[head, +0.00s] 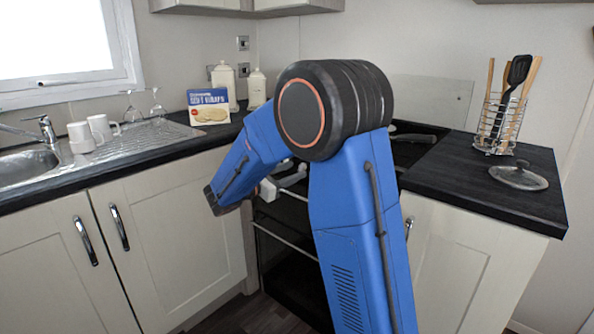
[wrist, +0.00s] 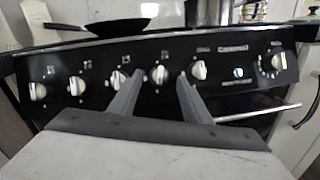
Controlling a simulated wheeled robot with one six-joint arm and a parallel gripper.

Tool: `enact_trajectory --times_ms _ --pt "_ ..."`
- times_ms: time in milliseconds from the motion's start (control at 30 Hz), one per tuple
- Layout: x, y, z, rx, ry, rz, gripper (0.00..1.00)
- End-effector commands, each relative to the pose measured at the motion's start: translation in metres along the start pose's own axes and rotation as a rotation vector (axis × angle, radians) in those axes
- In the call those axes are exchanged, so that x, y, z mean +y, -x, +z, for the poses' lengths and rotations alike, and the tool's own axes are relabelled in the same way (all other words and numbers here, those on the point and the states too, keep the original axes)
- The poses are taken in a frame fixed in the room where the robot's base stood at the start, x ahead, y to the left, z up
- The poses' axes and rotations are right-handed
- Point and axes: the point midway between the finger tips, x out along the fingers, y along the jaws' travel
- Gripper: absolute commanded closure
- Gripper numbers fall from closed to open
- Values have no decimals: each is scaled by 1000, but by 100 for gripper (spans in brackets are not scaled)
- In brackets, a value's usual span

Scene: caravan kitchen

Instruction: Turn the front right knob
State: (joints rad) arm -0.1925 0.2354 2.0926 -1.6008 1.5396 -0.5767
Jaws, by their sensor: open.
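The black cooker front panel (wrist: 140,52) crosses the wrist view with several silver-white knobs in a row. One knob (wrist: 159,74) shows between my fingertips, with another knob (wrist: 116,79) to its left and another (wrist: 198,70) just right of the right finger. The labels are too small to tell which is the front right knob. My gripper (wrist: 160,80) is open and empty, its two grey fingers pointing at the panel; contact cannot be made out. In the head view my arm hides most of the cooker (head: 285,247) and the knobs.
A dark frying pan (wrist: 118,27) and a steel pot (wrist: 208,12) stand on the hob above the panel. A larger dial (wrist: 278,62) is at the panel's right. In the head view, a utensil rack (head: 497,125) and a lid (head: 519,176) stand on the right worktop.

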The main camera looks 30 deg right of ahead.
Motion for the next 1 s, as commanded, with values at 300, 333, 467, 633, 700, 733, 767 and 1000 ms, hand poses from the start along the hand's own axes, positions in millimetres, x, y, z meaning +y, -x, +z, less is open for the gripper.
enact_trajectory --times_ms 300,333,467,633,700,733,767,1000 --pt "0 -25 0 0 0 0 56" --pt "0 -26 0 0 0 0 56" --pt "0 -26 0 0 0 0 56" --pt "0 -26 0 0 0 0 66" --pt "0 -26 0 0 0 0 83" --pt "0 -26 0 0 0 0 90" --pt "0 -26 0 0 0 0 97" --pt "0 -26 0 0 -9 -5 97"
